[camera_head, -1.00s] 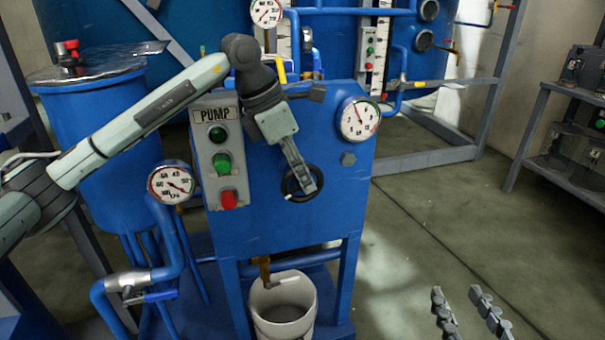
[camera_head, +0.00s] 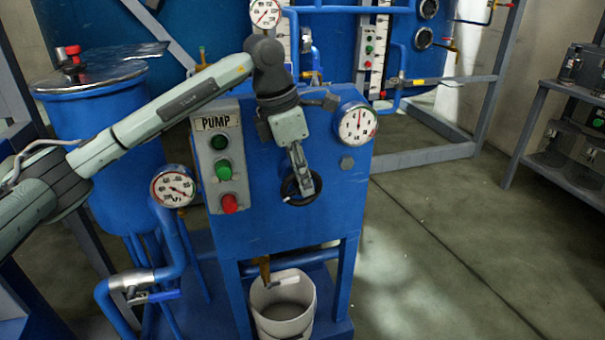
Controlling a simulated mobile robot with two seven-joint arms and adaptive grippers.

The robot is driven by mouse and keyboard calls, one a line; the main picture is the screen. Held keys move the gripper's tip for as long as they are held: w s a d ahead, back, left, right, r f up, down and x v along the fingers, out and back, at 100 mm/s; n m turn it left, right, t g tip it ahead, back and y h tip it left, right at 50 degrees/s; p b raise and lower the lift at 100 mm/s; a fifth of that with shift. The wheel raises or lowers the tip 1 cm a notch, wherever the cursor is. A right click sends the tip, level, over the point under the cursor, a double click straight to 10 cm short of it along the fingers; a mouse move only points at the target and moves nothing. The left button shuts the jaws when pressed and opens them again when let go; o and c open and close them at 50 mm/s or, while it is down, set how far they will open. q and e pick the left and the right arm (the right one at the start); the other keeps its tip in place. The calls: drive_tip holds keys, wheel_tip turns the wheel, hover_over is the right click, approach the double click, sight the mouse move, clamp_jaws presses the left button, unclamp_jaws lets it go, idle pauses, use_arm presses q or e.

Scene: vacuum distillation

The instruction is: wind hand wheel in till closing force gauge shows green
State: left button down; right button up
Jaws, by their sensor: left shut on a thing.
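The black hand wheel (camera_head: 285,192) is on the front of a blue cabinet (camera_head: 300,232), low on its right side. My left gripper (camera_head: 305,184) reaches down from above and is shut on the wheel's rim, hiding part of it. A round white dial gauge (camera_head: 356,123) is on the cabinet's upper right. Another dial gauge (camera_head: 173,186) is on the blue pipe at left, and a third (camera_head: 266,12) is at the top edge. I cannot tell which is the closing force gauge; the dial markings are too small to read surely. My right gripper is out of view.
A PUMP box (camera_head: 218,160) with green and red buttons is left of the wheel, close under my left arm. A white bucket (camera_head: 283,312) stands below the cabinet. A blue vessel (camera_head: 95,130) is at left. Floor at right is clear up to a shelf (camera_head: 565,175).

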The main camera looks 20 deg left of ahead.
use_arm(q)
drive_tip(key=c, duration=1.6)
unclamp_jaws()
drive_tip(key=shift+o, duration=0.2)
drive_tip(key=v, duration=1.2)
